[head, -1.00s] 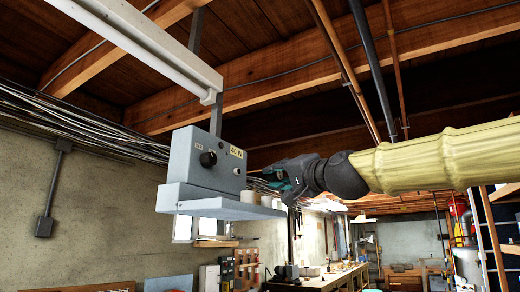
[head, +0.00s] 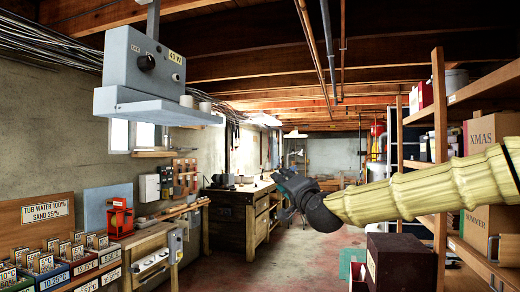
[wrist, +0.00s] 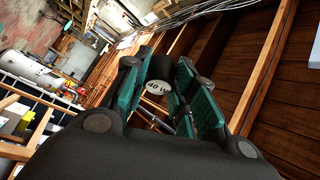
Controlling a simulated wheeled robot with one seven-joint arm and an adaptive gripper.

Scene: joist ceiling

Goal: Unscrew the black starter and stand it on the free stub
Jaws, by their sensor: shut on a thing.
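A grey box (head: 160,66) with a round black knob (head: 147,62) and a "40 W" label hangs at upper left. Small white stubs (head: 206,106) stand at the right of its grey shelf (head: 150,104); I cannot tell which is the free one. My gripper (head: 283,184) is well to the right of the shelf and below it in the picture, apart from it. In the wrist view, my gripper (wrist: 160,76) is shut on the black starter (wrist: 157,87), whose pale end face reads roughly "40 W".
Wooden shelving with boxes (head: 490,135) stands at right, near my arm. A dark red box (head: 402,262) is below my arm. A workbench (head: 240,205) and a wooden bench with labelled bins (head: 75,265) lie left. Open floor (head: 290,255) is in the middle.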

